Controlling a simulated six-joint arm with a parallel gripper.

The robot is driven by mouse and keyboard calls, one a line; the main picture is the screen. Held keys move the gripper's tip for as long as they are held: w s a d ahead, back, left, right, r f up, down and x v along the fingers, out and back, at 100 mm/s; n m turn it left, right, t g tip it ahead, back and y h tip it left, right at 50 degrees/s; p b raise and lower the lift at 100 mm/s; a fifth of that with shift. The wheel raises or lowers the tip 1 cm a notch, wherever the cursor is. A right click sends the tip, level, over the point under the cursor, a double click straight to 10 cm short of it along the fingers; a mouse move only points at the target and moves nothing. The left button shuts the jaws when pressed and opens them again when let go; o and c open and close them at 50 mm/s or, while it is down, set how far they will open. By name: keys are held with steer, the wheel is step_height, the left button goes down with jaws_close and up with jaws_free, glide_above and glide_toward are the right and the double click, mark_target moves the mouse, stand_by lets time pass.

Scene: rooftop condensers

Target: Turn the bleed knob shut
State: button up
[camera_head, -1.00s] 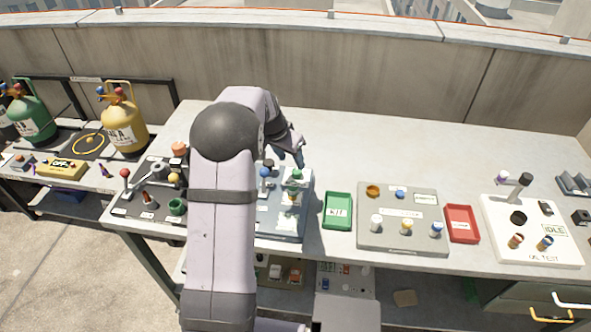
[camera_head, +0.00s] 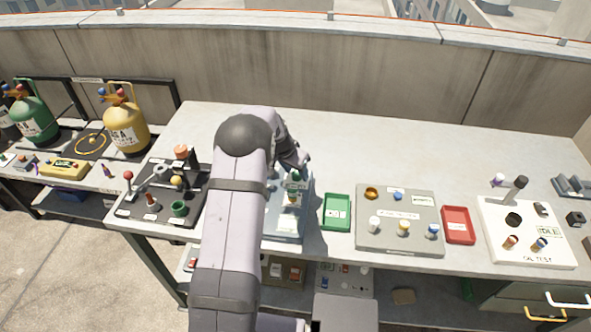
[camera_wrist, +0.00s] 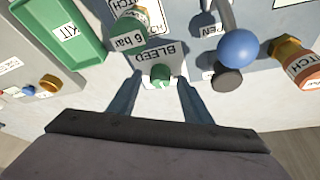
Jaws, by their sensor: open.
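The bleed knob (camera_wrist: 162,72) is small and green, on a panel (camera_wrist: 180,22) beside a label reading BLEED, in the wrist view. My gripper (camera_wrist: 160,78) is open, with one finger on each side of the knob in that picture. I cannot tell whether the fingertips touch it or stay above it. In the head view my gripper (camera_head: 304,160) is over the far right part of the grey-blue panel (camera_head: 284,228). My arm hides much of that panel, and the bleed knob cannot be made out there.
Close by in the wrist view are a green-capped 6 bar fitting (camera_wrist: 131,30), a blue ball-ended lever (camera_wrist: 238,48) and a brass fitting (camera_wrist: 290,50). A green tray (camera_head: 337,212) stands right of the panel. The bench behind is clear.

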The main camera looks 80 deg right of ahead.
steer(key=c, duration=1.1)
steer(key=shift+o, duration=0.2)
steer(key=shift+n, duration=0.5)
steer(key=n+t+p, duration=0.1)
steer(key=n, duration=0.2)
steer(key=shift+s+t+p, duration=0.15)
steer(key=shift+t+p, duration=0.15)
steer(key=shift+f+n+t+b, duration=0.1)
steer(key=shift+n+t+b, duration=0.3)
steer(key=shift+n+b, duration=0.5)
steer(key=shift+s+n+b, duration=0.1)
steer(key=shift+n+b, duration=0.2)
steer(key=shift+n, duration=0.5)
steer(key=shift+t, duration=0.3)
steer(key=o, duration=1.1)
steer(key=shift+c, duration=0.2)
